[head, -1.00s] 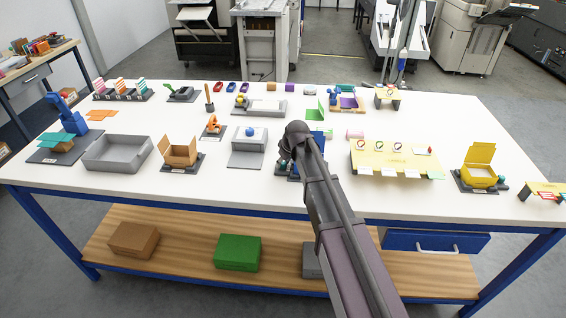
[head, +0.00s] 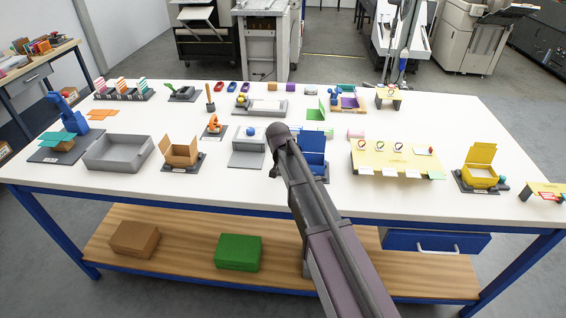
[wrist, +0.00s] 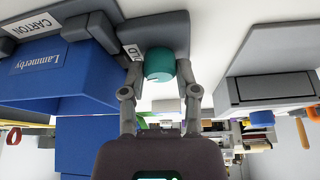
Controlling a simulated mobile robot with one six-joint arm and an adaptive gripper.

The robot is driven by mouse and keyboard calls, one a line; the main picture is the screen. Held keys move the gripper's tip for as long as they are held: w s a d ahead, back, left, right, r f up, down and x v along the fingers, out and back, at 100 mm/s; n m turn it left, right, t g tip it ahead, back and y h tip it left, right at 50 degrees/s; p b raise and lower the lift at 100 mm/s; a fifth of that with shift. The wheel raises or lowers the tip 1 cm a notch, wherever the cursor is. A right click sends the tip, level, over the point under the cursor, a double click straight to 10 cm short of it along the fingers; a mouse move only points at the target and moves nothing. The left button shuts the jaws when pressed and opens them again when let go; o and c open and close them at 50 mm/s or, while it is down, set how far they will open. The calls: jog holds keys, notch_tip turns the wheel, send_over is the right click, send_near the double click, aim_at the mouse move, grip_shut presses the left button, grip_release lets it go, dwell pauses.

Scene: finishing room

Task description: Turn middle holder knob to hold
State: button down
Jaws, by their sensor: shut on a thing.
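The middle holder is a dark grey base (wrist: 163,32) with a blue carton (head: 313,149) standing in it. The carton, lettered "Lannerby", shows at the left of the wrist view (wrist: 60,72). A round teal knob (wrist: 159,63) sits on the base beside the carton. My gripper (wrist: 160,76) is shut on this knob, with one finger on each side. A small white label next to the knob is partly covered by a finger. The knob and the fingertips are hidden behind my arm in the head view.
A yellow panel with hooks (head: 397,160) stands to the right, with a yellow carton (head: 480,170) beyond. White table shows between them.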

jog(key=shift+m+g+h, duration=0.3)
jog(key=shift+m+h, duration=0.2)
jog(key=shift+m, duration=1)
jog(key=shift+c, duration=1.8)
grip_release()
jog(key=shift+s, duration=0.15)
